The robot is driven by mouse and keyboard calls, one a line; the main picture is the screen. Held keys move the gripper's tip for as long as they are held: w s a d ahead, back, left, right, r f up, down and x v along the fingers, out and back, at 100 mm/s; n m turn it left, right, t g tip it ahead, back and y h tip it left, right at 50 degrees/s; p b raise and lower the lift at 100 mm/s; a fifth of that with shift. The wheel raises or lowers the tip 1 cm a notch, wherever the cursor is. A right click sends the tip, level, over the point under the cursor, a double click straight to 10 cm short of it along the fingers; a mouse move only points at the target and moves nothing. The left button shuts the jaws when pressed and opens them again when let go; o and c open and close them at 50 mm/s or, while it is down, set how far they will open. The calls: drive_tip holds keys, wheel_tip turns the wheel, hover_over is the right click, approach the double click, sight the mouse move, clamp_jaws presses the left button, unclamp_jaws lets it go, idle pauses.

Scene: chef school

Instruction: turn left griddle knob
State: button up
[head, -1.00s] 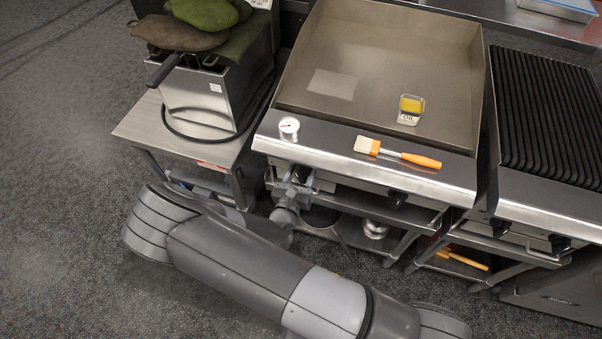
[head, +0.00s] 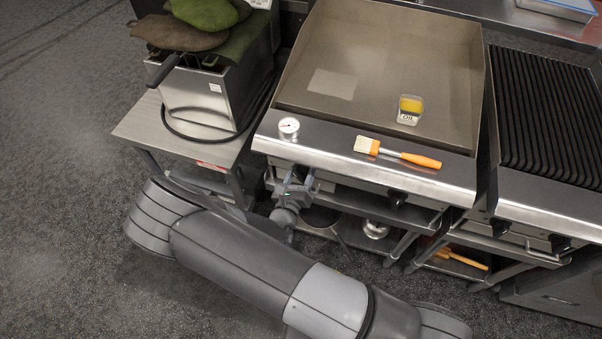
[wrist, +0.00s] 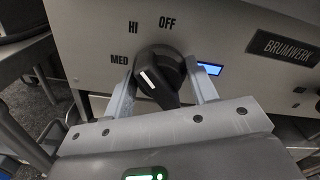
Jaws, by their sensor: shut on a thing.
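The griddle (head: 392,50) stands in the middle of the head view, with its front panel facing me. Its left knob (wrist: 160,76) is black with a white mark and fills the middle of the wrist view. My gripper (wrist: 162,88) is shut on the knob, one finger on each side. In the head view my gripper (head: 296,178) is at the left of the front panel and hides the left knob. The right griddle knob (head: 397,197) is in plain view.
A brush (head: 398,152), a round gauge (head: 289,127) and an oil container (head: 410,109) rest on the griddle. A fryer (head: 210,95) is at the left, and a ridged grill (head: 545,120) at the right. Open floor lies left of my arm.

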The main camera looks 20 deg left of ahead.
drive_tip(key=o, duration=0.7)
drive_tip(key=s, duration=1.1)
drive_tip(key=shift+w, duration=0.1)
drive_tip(key=s+d+r+n+g, duration=0.1)
drive_tip(key=d+r+n+g, duration=0.3)
drive_tip(key=d+r+n, duration=0.6)
drive_tip(key=s+d+r+n+g, duration=0.2)
drive_tip(key=d+r+n+g, duration=0.2)
drive_tip(key=d+r+n, duration=0.6)
drive_tip(key=s+d+r+n+g, duration=0.2)
drive_tip(key=d+r+n+g, duration=0.2)
drive_tip(key=d+r+n, duration=0.7)
drive_tip(key=shift+d+r, duration=0.2)
drive_tip(key=shift+r, duration=1.05)
drive_tip(key=shift+d+r, duration=0.2)
drive_tip(key=shift+r, duration=1)
drive_tip(key=shift+d+r, duration=0.2)
drive_tip(key=shift+r, duration=1.05)
